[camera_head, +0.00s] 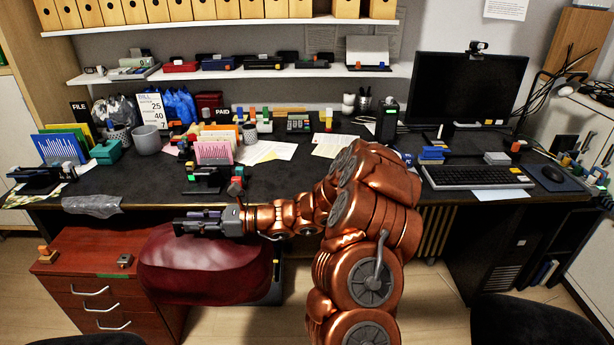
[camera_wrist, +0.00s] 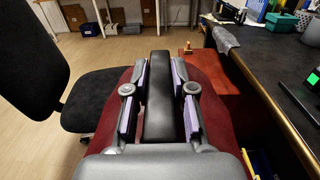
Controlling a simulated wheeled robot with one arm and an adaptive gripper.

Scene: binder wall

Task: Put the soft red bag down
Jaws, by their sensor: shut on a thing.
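The soft red bag (camera_head: 205,272) hangs or sits low in front of the desk, beneath my gripper (camera_head: 192,223). My gripper is shut on the bag's dark top strap; in the wrist view, the purple-padded fingers (camera_wrist: 161,68) lie either side of this black strap (camera_wrist: 160,110). The red bag's body also shows below and around the fingers in the wrist view (camera_wrist: 215,112). The bag overlaps the right side of the red-brown drawer unit (camera_head: 90,262); I cannot tell whether it touches or rests on it. The bag's underside is hidden.
A wooden stamp (camera_head: 46,253) and a small grey item (camera_head: 124,260) are on the drawer unit. The dark desk (camera_head: 300,180) behind is crowded with stationery. A black chair (camera_wrist: 45,75) stands left in the wrist view, with open floor (camera_wrist: 130,52) beyond.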

